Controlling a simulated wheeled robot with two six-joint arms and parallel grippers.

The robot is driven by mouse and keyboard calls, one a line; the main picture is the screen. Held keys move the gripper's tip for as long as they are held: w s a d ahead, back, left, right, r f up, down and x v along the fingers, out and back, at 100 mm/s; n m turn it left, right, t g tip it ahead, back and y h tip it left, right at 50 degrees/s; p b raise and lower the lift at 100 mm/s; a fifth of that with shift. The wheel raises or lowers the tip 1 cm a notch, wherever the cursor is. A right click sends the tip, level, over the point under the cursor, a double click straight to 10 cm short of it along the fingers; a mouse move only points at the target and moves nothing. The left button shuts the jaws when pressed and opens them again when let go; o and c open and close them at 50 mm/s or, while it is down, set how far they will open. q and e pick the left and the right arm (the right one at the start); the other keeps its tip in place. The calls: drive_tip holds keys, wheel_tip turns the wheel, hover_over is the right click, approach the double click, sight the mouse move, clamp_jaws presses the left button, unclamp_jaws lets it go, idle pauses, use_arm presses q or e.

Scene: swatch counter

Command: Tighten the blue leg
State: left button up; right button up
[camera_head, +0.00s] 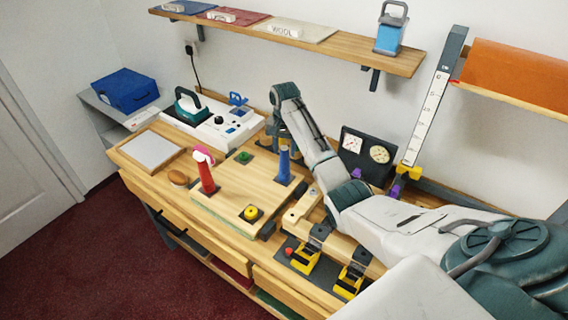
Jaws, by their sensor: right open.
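A light wooden board (225,200) lies on the bench with coloured fittings at its corners. The blue leg (284,165) stands upright at its back right corner, on a dark plate. A red leg (207,180) stands upright at the left corner with a pink and white piece (203,156) on top. The green (243,156) and yellow (251,212) fittings are low, with no tall leg. My right gripper (276,143) is open and points down close to the blue leg's top; the arm partly hides it, and I cannot tell whether it touches. My left gripper is out of view.
Yellow and black clamps (306,258) stand at the bench front. A black gauge box (367,151) and a tall white scale (425,110) stand behind my right arm.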

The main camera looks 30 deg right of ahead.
drive_tip(key=n, duration=0.8)
drive_tip(key=shift+n, duration=1.1)
drive_tip(key=n, duration=0.9)
